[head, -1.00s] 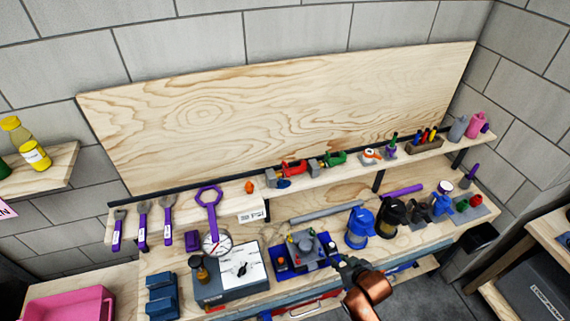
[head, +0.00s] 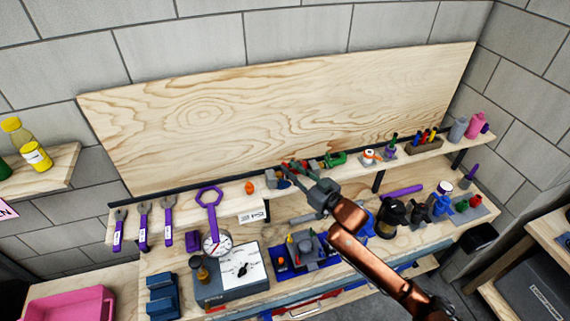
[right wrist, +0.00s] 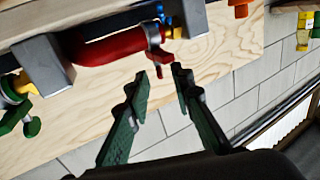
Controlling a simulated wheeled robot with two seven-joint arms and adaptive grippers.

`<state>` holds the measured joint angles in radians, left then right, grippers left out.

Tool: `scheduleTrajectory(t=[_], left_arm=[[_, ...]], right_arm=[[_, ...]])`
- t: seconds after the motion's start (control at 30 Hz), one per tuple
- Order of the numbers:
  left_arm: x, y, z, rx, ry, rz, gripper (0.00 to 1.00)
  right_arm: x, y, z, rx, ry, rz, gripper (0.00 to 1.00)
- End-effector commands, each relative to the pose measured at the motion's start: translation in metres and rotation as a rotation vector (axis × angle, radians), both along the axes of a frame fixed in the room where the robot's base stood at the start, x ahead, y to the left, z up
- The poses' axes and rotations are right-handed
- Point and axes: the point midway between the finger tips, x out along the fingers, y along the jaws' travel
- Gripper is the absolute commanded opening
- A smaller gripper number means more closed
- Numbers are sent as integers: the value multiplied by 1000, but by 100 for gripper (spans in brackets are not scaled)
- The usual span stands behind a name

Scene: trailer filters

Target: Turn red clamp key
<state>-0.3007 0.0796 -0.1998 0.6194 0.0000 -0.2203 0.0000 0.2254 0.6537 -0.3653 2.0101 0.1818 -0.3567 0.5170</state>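The red clamp (right wrist: 105,47) is in the right wrist view at the upper left, fixed beside grey blocks, with its red key (right wrist: 158,58) at its right end. In the head view the red clamp is mostly hidden behind my right gripper (head: 296,172), which is over the upper shelf. In the right wrist view my right gripper (right wrist: 160,82) is open, its two green-padded fingers apart. The red key is just beyond the fingertips, close to the gap between them. I cannot tell whether it touches a finger. My left gripper is not in view.
A green clamp (head: 335,159) sits to the right on the upper shelf (head: 225,205). An orange piece (head: 249,187) stands to the left. The lower bench holds a blue tray (head: 285,268), a grey box (head: 235,292) and several bottles. The wooden backboard (head: 280,105) is bare.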

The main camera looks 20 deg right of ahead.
Motion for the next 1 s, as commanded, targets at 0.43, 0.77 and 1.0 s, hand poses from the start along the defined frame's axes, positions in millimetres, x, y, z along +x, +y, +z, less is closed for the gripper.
scheduleTrajectory(t=[0.43, 0.77, 1.0], left_arm=[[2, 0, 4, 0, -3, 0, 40], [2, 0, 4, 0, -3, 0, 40], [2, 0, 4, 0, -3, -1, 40]], right_arm=[[32, 16, -1, -1, 2, 0, 22], [31, 16, -1, -2, 1, -1, 10], [31, 15, -1, -2, 1, -1, 0]])
